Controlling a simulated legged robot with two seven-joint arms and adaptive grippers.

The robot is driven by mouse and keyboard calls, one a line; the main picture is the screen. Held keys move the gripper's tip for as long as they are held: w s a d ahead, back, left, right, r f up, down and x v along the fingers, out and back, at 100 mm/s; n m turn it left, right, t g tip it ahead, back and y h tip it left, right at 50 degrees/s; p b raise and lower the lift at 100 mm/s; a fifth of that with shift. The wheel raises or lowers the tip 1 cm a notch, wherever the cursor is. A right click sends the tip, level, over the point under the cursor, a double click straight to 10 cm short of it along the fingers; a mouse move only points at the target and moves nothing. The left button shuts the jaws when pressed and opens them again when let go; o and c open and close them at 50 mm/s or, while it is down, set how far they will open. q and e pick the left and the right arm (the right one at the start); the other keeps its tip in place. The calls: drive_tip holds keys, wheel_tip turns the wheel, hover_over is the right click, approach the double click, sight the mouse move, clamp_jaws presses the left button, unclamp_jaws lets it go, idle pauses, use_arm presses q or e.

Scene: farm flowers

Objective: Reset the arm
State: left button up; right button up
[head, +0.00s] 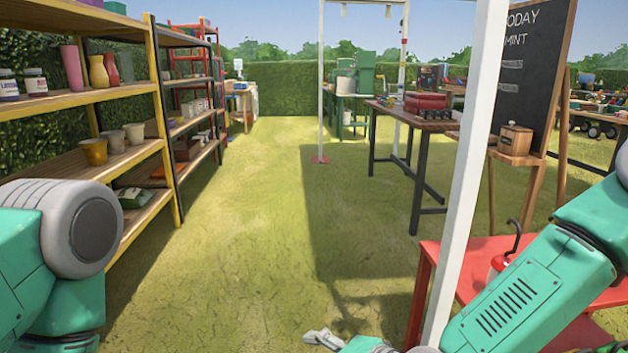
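My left arm (75,240) shows at the lower left as teal links with a grey round joint. Its gripper is outside the picture. My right arm (525,290) comes in from the right edge and slants down to the bottom middle, in front of the red table. A small pale grey piece at the bottom edge (323,339) appears to be a part of my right gripper. The rest of that gripper is cut off, so I cannot tell whether it is open or holds anything.
A yellow-framed shelf (160,130) with pots and jars stands close on the left. A white post (465,180) and a red table (430,262) stand close on the right, near my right arm. A dark table (400,115) is farther back. The grass between (240,210) is clear.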

drive_tip(key=s+d+f+n+g+h, duration=0.6)
drive_tip(key=s+d+f, duration=1)
drive_tip(key=s+f, duration=0.25)
drive_tip(key=s+d+f+n+g+h, duration=0.1)
drive_tip(key=s+d+n+h, duration=0.2)
drive_tip(key=s+d, duration=0.6)
wheel_tip(320, 180, up, 12)
drive_tip(key=w+d+p, duration=0.1)
drive_tip(key=d+p, duration=0.1)
drive_tip(key=p, duration=1)
drive_tip(key=shift+r+g, duration=0.15)
drive_tip(key=shift+g, duration=0.15)
drive_tip(key=shift+w, duration=0.1)
